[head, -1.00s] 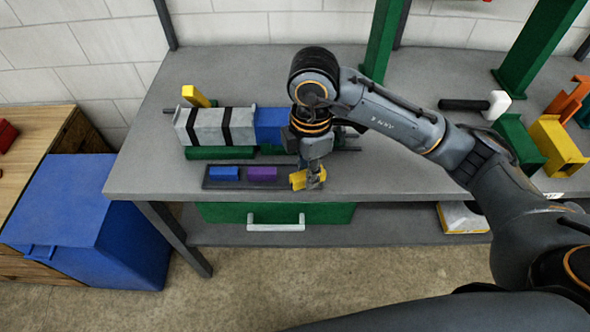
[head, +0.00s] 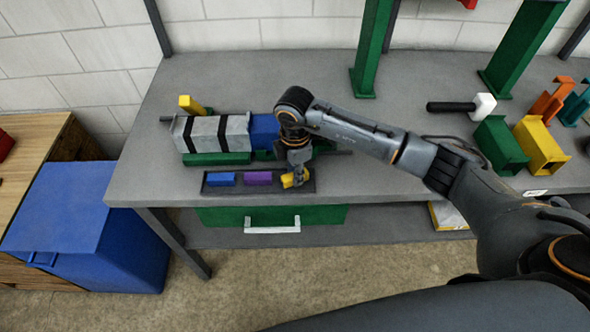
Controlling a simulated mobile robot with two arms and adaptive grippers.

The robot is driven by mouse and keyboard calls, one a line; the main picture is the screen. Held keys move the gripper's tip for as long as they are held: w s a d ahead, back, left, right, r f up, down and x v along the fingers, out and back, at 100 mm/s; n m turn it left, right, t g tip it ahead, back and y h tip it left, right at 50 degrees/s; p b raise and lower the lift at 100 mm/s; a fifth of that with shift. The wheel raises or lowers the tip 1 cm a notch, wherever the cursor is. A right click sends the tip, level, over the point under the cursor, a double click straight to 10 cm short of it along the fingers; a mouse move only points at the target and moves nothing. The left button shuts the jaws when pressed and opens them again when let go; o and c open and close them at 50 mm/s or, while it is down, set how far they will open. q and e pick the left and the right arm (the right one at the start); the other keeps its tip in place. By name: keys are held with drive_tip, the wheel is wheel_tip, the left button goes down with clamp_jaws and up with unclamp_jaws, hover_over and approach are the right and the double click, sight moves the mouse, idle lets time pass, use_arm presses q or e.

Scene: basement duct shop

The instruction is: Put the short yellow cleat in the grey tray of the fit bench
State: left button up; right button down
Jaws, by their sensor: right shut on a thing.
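The short yellow cleat (head: 287,181) is in my right gripper (head: 296,178), which is shut on it. The gripper hides part of the cleat. It is at the right end of a dark grey tray (head: 232,190) at the bench's front edge. I cannot tell whether the cleat touches the tray floor. A blue cleat (head: 221,179) and a purple cleat (head: 258,178) lie in the tray to its left. My left gripper is not in view.
Behind the tray, a grey duct with black bands (head: 212,133) and a blue section (head: 264,131) rests on green supports. A yellow upright piece (head: 190,104) stands behind it. A mallet (head: 462,105), green channel (head: 500,143) and yellow channel (head: 541,146) lie right. A blue bin (head: 90,225) stands left.

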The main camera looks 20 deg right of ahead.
drive_tip(key=shift+f, duration=0.2)
drive_tip(key=c, duration=1.2)
unclamp_jaws()
drive_tip(key=shift+o, duration=0.2)
drive_tip(key=shift+r, duration=0.5)
wheel_tip(320, 180, up, 12)
drive_tip(key=b, duration=0.2)
drive_tip(key=shift+f, duration=0.25)
